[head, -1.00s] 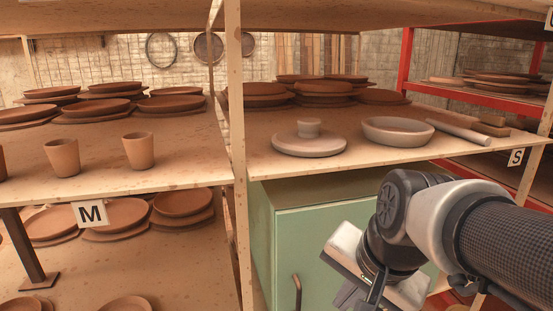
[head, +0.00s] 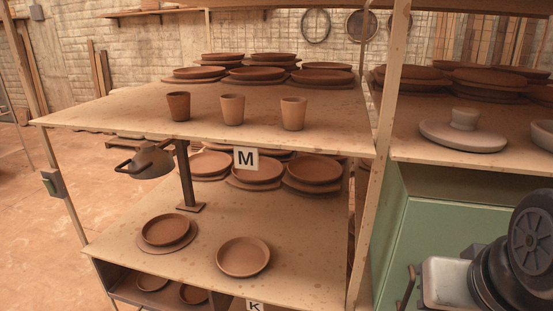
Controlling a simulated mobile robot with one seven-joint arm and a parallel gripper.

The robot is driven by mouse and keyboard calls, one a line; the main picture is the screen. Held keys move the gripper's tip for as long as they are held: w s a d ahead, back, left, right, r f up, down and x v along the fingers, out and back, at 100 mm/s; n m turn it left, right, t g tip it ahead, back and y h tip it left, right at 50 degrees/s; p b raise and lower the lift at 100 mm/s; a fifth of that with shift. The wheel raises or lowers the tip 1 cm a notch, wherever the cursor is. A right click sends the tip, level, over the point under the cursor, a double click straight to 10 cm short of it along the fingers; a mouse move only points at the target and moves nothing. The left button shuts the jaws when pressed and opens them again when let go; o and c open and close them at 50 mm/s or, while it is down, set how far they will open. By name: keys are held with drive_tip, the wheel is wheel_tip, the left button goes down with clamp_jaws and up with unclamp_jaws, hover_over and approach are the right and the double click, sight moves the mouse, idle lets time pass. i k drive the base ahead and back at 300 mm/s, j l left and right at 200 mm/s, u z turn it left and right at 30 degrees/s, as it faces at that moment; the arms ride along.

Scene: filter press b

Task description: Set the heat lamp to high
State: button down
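The heat lamp (head: 148,162) is a dark grey shade on an arm, reaching left from a dark upright post (head: 184,175) on the lower shelf, under the shelf marked M. My wrist shows at the bottom right, in front of the green cabinet, far to the right of lamp and box.
Three clay cups (head: 232,109) stand near the front edge of the upper shelf (head: 110,114). Plates (head: 243,256) lie on the lower shelf (head: 120,243). A green cabinet (head: 412,235) is at right. The floor (head: 25,240) left of the shelf is clear.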

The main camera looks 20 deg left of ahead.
sight(151, 161)
drive_tip(key=u, duration=1.7)
drive_tip(key=i+j, duration=1.1)
drive_tip(key=j+u, duration=0.05)
